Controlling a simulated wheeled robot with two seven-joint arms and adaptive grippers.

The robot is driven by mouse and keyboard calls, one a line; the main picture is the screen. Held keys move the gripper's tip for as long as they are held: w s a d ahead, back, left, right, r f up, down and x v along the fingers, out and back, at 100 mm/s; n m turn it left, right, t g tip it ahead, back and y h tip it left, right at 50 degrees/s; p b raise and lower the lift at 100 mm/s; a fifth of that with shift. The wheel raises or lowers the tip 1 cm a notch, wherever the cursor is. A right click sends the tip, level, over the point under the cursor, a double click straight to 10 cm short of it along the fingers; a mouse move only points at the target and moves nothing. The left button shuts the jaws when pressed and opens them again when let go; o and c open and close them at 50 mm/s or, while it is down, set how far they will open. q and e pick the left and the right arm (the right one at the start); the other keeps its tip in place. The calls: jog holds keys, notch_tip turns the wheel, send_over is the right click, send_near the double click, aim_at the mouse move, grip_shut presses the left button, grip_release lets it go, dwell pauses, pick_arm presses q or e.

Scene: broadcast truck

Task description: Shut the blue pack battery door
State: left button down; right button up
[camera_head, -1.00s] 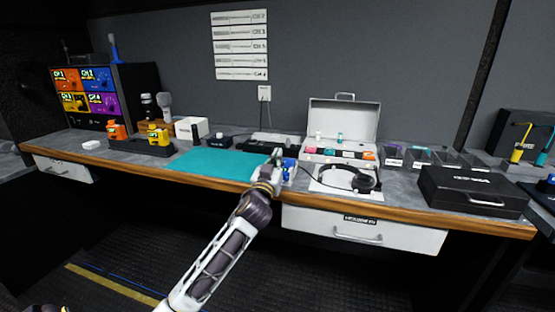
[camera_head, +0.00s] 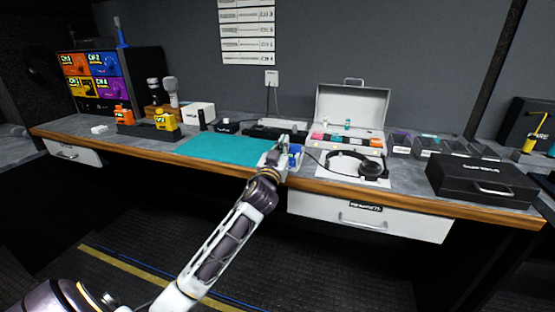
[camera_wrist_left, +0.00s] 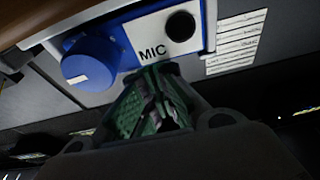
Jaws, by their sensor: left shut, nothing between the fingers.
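The blue pack (camera_head: 296,156) sits near the front edge of the workbench, just right of the teal mat. In the left wrist view the blue pack (camera_wrist_left: 126,46) fills the top, with a white face marked MIC, a black round socket and a blue round part (camera_wrist_left: 90,62) sticking out. I cannot tell which part is the battery door or how far open it is. My left gripper (camera_head: 283,144) is shut and empty, right at the pack. In the wrist view its green fingertips (camera_wrist_left: 150,72) are close below the MIC face; contact is unclear. My right gripper is out of view.
A teal mat (camera_head: 225,149) lies left of the pack. Headphones (camera_head: 357,163) and an open white case (camera_head: 350,108) are to its right, with a black case (camera_head: 480,180) farther right. A white drawer (camera_head: 365,216) is below the bench edge.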

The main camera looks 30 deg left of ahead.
pick_arm(q)
jog(key=v, duration=1.2)
dwell(0.6)
jog(key=shift+w, duration=0.1)
dwell(0.5)
